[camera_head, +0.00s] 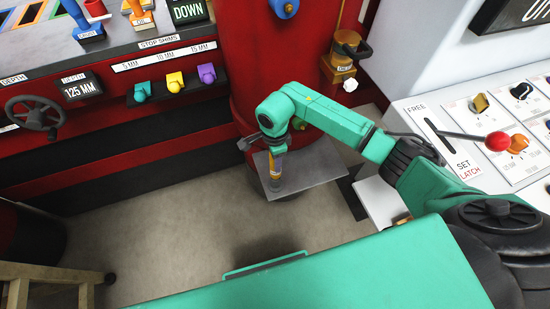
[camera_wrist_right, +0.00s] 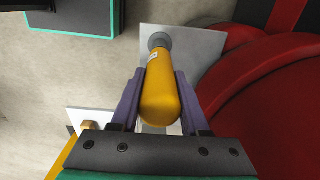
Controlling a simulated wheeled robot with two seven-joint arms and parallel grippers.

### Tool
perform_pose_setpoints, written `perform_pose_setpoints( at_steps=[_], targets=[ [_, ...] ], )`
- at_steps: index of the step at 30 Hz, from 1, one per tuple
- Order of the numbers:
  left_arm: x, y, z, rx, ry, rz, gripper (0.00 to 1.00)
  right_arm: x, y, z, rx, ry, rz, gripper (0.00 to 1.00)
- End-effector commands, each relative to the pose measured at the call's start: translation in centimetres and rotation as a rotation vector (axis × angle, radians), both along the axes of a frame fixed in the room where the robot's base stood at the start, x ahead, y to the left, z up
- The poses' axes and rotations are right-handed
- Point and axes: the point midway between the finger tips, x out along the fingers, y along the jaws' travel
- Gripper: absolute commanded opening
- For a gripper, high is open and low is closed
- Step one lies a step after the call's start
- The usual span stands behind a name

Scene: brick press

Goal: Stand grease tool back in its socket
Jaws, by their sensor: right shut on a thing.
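My right gripper (camera_head: 272,148) is shut on the grease tool (camera_head: 275,180), a yellow-orange cylinder with a dark grey end. The tool hangs roughly upright, grey end down, over the left part of a grey plate (camera_head: 318,165) beside the red press column. In the right wrist view the grease tool (camera_wrist_right: 162,95) lies between the two purple-grey fingers of the right gripper (camera_wrist_right: 160,85), its grey end towards the pale plate (camera_wrist_right: 205,45). I cannot tell whether that end touches the plate. No socket can be made out. My left gripper is not in view.
The red press column (camera_head: 275,60) stands behind the plate, with a brass fitting (camera_head: 342,70) on its right. A white control panel (camera_head: 480,130) with a red-knobbed lever is at the right. A wooden stool (camera_head: 50,275) is at lower left. The floor between is clear.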

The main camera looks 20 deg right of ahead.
Motion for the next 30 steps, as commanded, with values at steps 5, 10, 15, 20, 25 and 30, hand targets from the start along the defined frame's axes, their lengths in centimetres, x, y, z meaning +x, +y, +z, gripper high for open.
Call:
perform_pose_setpoints(
  at_steps=[5, 10, 15, 20, 25, 30],
  targets=[
    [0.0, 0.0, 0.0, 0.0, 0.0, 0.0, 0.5, 0.1, 0.0, 0.0, 0.001, -0.002, 0.0, 0.0],
    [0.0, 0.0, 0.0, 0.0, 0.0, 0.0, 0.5, 0.1, 0.0, 0.0, 0.001, -0.002, 0.0, 0.76],
    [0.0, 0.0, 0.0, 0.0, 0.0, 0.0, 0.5, 0.0, 0.0, 0.0, 0.0, -0.001, 0.0, 0.8],
    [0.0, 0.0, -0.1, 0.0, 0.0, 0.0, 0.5, 0.0, 0.0, 0.0, -0.001, 0.0, 0.0, 0.8],
    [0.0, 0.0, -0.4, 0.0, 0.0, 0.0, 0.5, 0.2, 0.0, 1.9, 0.0, -0.005, 0.0, 0.8],
    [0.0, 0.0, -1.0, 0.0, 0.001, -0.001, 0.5, 0.2, 0.0, 6.2, -0.002, -0.008, 0.001, 0.8]
  ],
)
